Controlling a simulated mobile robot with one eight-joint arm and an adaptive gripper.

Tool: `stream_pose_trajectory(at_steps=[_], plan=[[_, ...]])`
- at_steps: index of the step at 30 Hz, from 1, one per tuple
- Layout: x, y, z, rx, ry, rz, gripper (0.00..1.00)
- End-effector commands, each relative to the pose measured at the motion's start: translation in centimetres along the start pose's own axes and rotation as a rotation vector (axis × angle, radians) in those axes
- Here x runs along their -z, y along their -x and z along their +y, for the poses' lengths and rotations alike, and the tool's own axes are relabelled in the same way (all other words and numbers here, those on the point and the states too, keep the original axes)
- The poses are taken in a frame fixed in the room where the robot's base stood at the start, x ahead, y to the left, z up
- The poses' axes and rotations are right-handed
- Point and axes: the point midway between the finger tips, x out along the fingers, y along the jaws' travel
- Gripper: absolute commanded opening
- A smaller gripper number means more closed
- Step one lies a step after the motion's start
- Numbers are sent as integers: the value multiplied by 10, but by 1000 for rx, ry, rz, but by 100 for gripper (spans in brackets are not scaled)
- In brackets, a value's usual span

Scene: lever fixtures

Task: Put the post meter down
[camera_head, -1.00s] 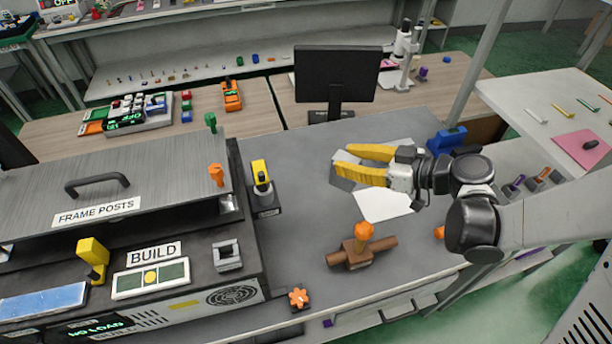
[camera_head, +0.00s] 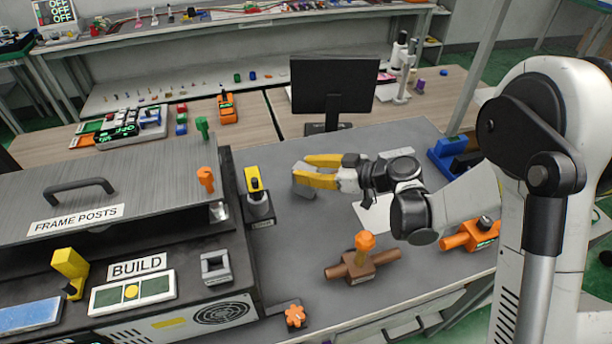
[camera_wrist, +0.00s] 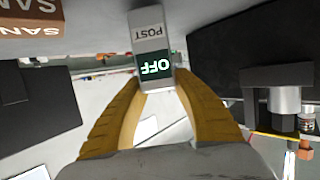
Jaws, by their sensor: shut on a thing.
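The post meter is a small grey box with a POST label and a lit OFF display. It shows in the wrist view (camera_wrist: 150,45) between my fingertips, and in the head view its grey body (camera_head: 305,190) shows at the finger ends. My gripper (camera_head: 303,170) has yellow fingers, which also show in the wrist view (camera_wrist: 160,85), and is shut on the meter. It is over the grey bench top (camera_head: 310,235), in front of the monitor. I cannot tell whether the meter touches the bench.
A yellow lever fixture (camera_head: 256,192) stands left of my gripper, beside the FRAME POSTS machine (camera_head: 110,190). A black monitor (camera_head: 333,85) stands behind. A brown fixture with an orange knob (camera_head: 360,265) is nearer. Bare bench lies between them.

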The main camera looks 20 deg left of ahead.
Motion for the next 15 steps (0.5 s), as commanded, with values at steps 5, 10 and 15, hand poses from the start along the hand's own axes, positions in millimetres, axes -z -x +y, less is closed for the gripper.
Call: stream_pose_trajectory(at_steps=[5,10,15], plan=[[-13,-4,0,0,0,1,0],[-13,-4,0,0,0,1,0],[-15,-5,0,0,0,0,52]])
